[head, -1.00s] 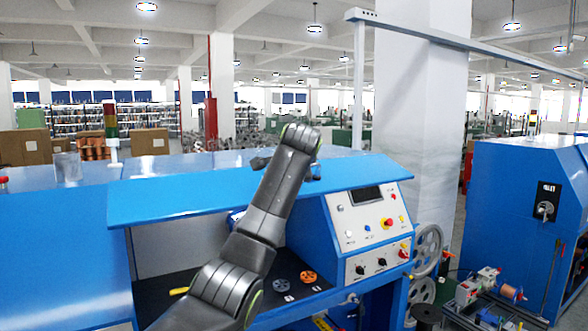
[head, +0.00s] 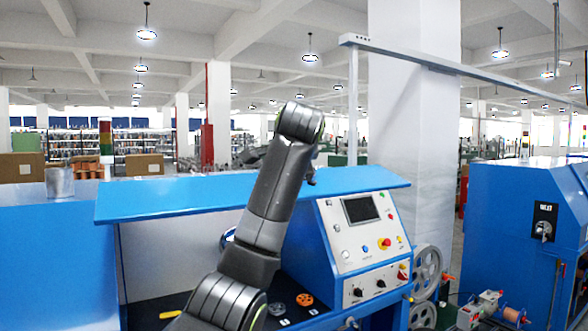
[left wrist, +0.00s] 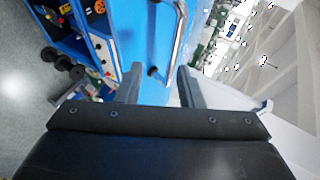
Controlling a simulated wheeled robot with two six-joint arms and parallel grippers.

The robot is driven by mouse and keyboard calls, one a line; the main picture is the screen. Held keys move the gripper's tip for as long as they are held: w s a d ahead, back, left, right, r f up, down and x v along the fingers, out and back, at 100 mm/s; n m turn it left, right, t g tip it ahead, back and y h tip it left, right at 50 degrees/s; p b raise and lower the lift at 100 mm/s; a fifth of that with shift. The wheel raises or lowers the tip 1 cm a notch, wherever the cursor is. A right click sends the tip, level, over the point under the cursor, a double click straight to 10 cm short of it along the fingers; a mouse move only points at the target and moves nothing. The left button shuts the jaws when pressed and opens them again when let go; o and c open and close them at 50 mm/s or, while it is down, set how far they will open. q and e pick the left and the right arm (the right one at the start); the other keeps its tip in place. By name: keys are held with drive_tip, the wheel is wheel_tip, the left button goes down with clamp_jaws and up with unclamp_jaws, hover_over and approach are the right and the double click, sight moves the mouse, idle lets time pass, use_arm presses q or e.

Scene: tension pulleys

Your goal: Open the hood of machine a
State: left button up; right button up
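Machine a is blue, and its long blue hood (head: 160,197) spans it as a nearly level panel. Below the hood the front is open, showing a pale inner wall (head: 165,262) and a dark floor. My left arm reaches across the machine in the head view, with its far end above the hood's right part; its fingertips are mostly hidden there. In the left wrist view my left gripper (left wrist: 160,68) has its fingers apart. A silver handle bar (left wrist: 179,40) on the blue surface lies ahead, its near end between the fingertips in the picture. I cannot tell whether they touch. My right gripper is out of view.
The control panel (head: 362,235) with screen and knobs is right of my arm. An orange pulley (head: 304,299) lies on the machine floor. Grey wheels (head: 427,272) stand at its right side. Another blue machine (head: 520,235) and a white pillar (head: 412,120) are farther right.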

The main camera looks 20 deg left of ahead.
use_arm(q)
drive_tip(key=b+v, duration=0.3)
drive_tip(key=v, duration=0.6)
drive_tip(key=shift+c, duration=0.3)
